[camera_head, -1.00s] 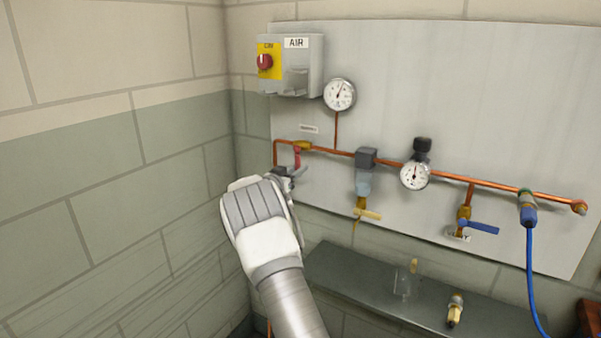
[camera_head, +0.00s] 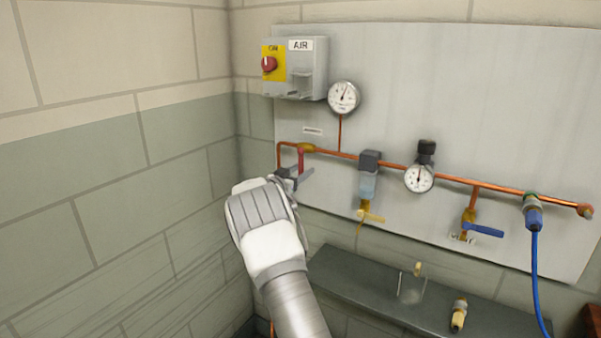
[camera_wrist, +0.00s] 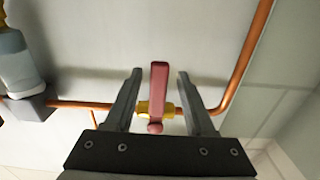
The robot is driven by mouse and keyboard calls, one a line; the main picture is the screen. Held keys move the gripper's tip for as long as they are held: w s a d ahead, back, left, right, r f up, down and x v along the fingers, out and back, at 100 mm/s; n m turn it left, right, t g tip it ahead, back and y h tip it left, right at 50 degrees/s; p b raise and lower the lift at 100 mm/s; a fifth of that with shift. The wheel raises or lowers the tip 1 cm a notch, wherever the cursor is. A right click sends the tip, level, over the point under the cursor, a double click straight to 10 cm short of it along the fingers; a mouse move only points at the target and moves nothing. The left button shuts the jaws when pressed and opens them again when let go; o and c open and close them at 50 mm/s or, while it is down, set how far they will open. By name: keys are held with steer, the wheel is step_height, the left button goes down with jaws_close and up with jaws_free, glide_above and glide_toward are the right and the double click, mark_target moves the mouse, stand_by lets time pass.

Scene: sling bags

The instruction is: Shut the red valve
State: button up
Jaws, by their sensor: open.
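The red valve handle (camera_head: 300,161) hangs down from its brass body (camera_head: 306,148) on the copper pipe at the panel's left end, crosswise to the pipe. My gripper (camera_head: 297,177) is at the handle's lower part, partly hidden behind my wrist. In the wrist view the red handle (camera_wrist: 159,85) stands between the two dark fingers of my open gripper (camera_wrist: 160,73). A gap shows on each side of the handle, so neither finger appears to touch it. The brass body (camera_wrist: 143,107) shows behind the handle.
A filter bowl (camera_head: 367,187), a pressure gauge (camera_head: 419,179) and a blue-handled valve (camera_head: 484,229) lie to the right along the pipe. A grey box with a red switch (camera_head: 269,64) is above. A shelf (camera_head: 345,276) runs below. The block wall is close on the left.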

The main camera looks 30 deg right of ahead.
steer(key=v, duration=1.7)
steer(key=shift+a, duration=0.2)
steer(key=shift+s, duration=0.1)
